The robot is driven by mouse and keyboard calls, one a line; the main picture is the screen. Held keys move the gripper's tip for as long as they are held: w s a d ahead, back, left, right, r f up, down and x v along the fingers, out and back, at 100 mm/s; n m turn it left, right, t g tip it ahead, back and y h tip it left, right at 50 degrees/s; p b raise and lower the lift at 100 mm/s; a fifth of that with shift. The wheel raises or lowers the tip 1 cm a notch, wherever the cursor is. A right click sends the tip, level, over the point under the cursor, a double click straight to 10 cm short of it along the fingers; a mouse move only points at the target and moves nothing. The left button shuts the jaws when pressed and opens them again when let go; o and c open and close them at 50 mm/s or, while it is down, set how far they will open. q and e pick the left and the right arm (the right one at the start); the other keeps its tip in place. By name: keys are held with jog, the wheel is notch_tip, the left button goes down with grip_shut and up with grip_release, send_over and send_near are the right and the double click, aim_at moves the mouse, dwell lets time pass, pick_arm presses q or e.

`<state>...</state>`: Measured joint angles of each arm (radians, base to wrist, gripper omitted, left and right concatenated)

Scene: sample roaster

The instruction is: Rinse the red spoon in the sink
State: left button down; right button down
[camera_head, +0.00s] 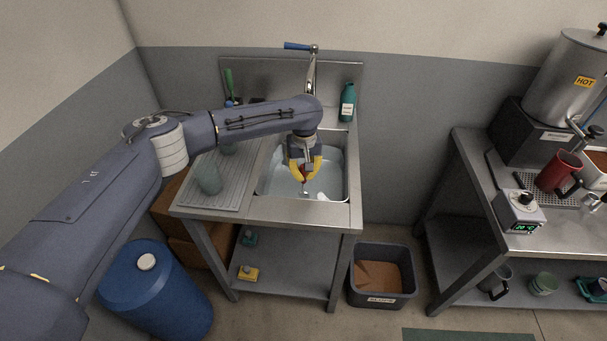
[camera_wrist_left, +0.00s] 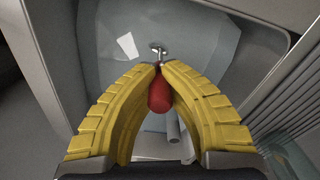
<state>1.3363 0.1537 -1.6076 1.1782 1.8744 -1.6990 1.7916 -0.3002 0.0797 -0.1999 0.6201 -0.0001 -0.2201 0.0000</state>
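My left gripper (camera_head: 304,176) reaches down into the sink basin (camera_head: 268,184), and its yellow fingers are closed together at the tips. In the left wrist view the fingers (camera_wrist_left: 160,68) pinch the red spoon (camera_wrist_left: 159,96), whose red handle lies between them. A small metal part shows just beyond the fingertips; I cannot tell how much of it is spoon and how much is the drain behind. The basin looks to hold bluish water. The faucet (camera_head: 311,72) with a blue lever stands behind the basin. My right gripper is not in view.
A drainboard (camera_head: 236,191) with glasses (camera_head: 208,180) is left of the basin. A green bottle (camera_head: 347,103) stands at the back right corner. A grey bin (camera_head: 380,298) is on the floor. At right, a bench holds a red pitcher (camera_head: 558,172) and a boiler marked HOT (camera_head: 570,85).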

pick_arm(q)
jog(key=shift+r, duration=6.7)
